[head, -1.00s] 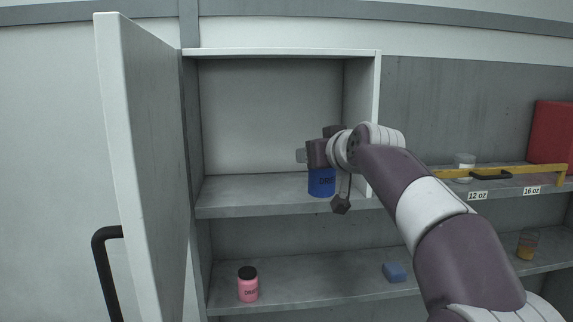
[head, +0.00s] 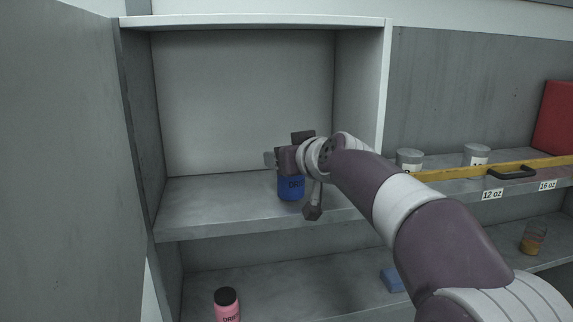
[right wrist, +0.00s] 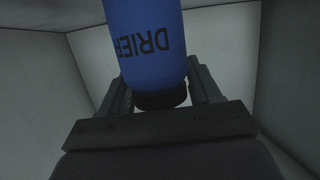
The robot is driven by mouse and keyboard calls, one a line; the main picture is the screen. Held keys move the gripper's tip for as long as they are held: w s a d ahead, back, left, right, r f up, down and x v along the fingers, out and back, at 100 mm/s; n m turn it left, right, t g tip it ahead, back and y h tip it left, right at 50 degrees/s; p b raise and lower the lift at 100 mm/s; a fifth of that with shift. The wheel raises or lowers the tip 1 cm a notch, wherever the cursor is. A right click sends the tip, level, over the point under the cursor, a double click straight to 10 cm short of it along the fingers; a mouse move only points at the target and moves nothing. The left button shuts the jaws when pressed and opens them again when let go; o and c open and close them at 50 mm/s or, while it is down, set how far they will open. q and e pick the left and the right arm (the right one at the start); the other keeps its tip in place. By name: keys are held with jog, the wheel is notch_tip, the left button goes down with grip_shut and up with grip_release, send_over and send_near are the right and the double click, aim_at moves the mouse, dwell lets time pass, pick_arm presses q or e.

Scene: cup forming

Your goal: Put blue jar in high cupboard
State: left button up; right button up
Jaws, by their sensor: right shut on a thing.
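The blue jar (head: 291,188), with dark lettering, is held upright by my right gripper (head: 284,160) inside the open high cupboard (head: 240,100), over its shelf. In the right wrist view the blue jar (right wrist: 150,40) shows the word DRIER, and its dark lid lies between the two fingers of my right gripper (right wrist: 165,95). The jar's base is close to the shelf board; I cannot tell if it touches. The cupboard is otherwise empty. My left gripper is not in view.
The open cupboard door (head: 60,160) stands at the left. A pink jar with a black lid (head: 227,305) and a blue block (head: 393,279) sit on the lower shelf. At the right are grey-lidded containers (head: 409,160), a yellow bar (head: 490,170) and a red box (head: 554,118).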

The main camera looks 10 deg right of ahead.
jog(key=shift+w+f, duration=0.15)
jog(key=shift+f, duration=0.35)
jog(key=shift+s+r, duration=0.15)
jog(key=shift+s, duration=0.4)
jog(key=o, duration=0.7)
jog(key=shift+f+b, duration=0.2)
jog(key=shift+b, duration=0.1)
jog(key=o, duration=0.4)
jog(key=shift+w, duration=0.35)
jog(key=shift+r+p, duration=0.35)
jog(key=shift+p, duration=0.1)
jog(key=b+v, duration=0.1)
jog(key=v, duration=0.1)
jog(key=b+v, duration=0.2)
jog(key=v, duration=0.1)
jog(key=shift+s+d+f+b, duration=0.1)
jog(key=shift+s+f+b, duration=0.2)
jog(key=shift+s, duration=0.15)
jog(key=v, duration=0.2)
jog(key=b+v, duration=0.1)
jog(key=v, duration=0.1)
jog(key=b+v, duration=0.1)
jog(key=v, duration=0.1)
jog(key=shift+s+r, duration=0.2)
jog(key=shift+r, duration=0.1)
jog(key=shift+w, duration=0.1)
